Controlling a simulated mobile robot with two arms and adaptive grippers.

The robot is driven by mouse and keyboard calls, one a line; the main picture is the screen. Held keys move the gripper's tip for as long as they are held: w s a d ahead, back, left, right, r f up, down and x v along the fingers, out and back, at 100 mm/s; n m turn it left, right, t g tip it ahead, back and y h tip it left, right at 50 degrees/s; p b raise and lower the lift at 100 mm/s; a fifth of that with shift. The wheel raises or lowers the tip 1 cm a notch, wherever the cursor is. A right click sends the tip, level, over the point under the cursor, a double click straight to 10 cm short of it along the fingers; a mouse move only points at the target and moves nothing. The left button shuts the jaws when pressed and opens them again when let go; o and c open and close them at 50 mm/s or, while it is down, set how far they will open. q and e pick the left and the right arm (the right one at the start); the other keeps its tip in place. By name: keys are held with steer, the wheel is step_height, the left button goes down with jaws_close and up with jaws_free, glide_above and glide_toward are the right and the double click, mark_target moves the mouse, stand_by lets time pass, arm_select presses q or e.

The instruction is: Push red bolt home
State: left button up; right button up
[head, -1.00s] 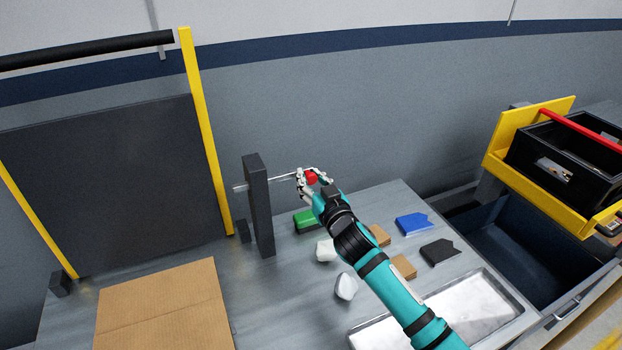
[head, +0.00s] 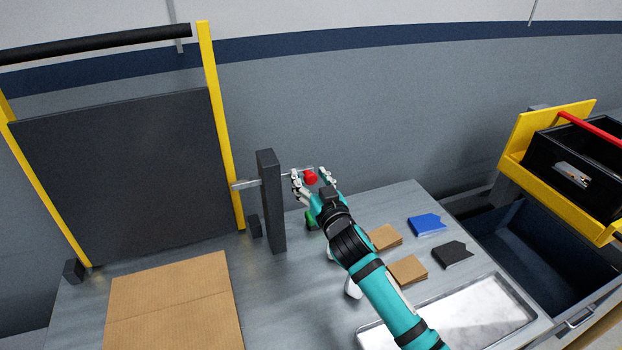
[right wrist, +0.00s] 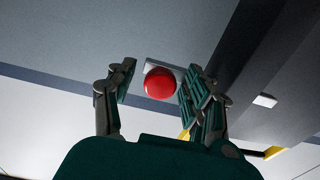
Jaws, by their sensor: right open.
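The red bolt knob (head: 311,178) sits at the right end of a thin metal rod (head: 245,184). The rod passes through a dark upright post (head: 271,205), and its left end reaches the yellow door post (head: 221,130). A short gap shows between the post and the knob. My right gripper (head: 311,174) is open, with its fingers on either side of the knob. In the right wrist view the knob (right wrist: 160,84) is between the spread fingers, with no clear grip on it. My left gripper is not in view.
A dark panel (head: 120,180) stands in the yellow frame at left. A cardboard sheet (head: 175,305), brown blocks (head: 385,237), a blue piece (head: 426,225), a black piece (head: 451,254) and a pale tray (head: 480,318) lie on the bench. A black crate (head: 580,165) is at right.

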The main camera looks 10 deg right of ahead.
steer(key=shift+s+d+f, duration=0.1)
steer(key=shift+s, duration=0.2)
steer(key=s+d, duration=0.2)
steer(key=s, duration=0.9)
